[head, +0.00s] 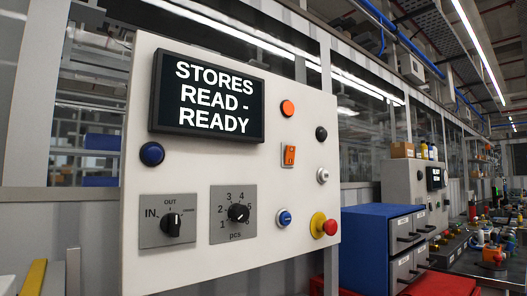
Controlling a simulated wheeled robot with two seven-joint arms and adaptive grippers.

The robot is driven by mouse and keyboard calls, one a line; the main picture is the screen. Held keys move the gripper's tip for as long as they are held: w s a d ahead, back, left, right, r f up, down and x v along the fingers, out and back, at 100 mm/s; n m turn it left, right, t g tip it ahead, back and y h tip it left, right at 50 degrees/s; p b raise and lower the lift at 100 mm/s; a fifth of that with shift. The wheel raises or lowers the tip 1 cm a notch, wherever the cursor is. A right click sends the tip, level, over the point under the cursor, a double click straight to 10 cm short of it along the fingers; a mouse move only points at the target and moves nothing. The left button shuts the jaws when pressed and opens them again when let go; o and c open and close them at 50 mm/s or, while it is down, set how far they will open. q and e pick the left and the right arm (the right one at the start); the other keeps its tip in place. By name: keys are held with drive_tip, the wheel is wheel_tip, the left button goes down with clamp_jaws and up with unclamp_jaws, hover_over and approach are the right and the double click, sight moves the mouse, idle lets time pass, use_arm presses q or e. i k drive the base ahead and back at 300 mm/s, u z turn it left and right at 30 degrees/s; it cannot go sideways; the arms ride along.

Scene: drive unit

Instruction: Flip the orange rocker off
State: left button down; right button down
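The orange rocker (289,155) sits in a pale frame on the right half of the white control panel (200,270), below a round orange button (288,108). It is too small to tell which way it is tipped. The black display (208,97) on the panel reads "STORES READ - READY". Neither of my grippers is in view.
Around the rocker are a black knob (321,134), a silver key switch (323,175), a blue button (285,218) and a red mushroom button (329,227). Two rotary selectors (172,225) are lower left. A blue drawer cabinet (378,218) stands right of the panel.

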sight(290, 153)
drive_tip(key=u, duration=0.45)
drive_tip(key=k, duration=1.05)
drive_tip(key=u, duration=0.1)
drive_tip(key=i, duration=0.35)
drive_tip(key=z, duration=0.65)
drive_tip(key=i, duration=1.4)
drive_tip(key=u, duration=0.6)
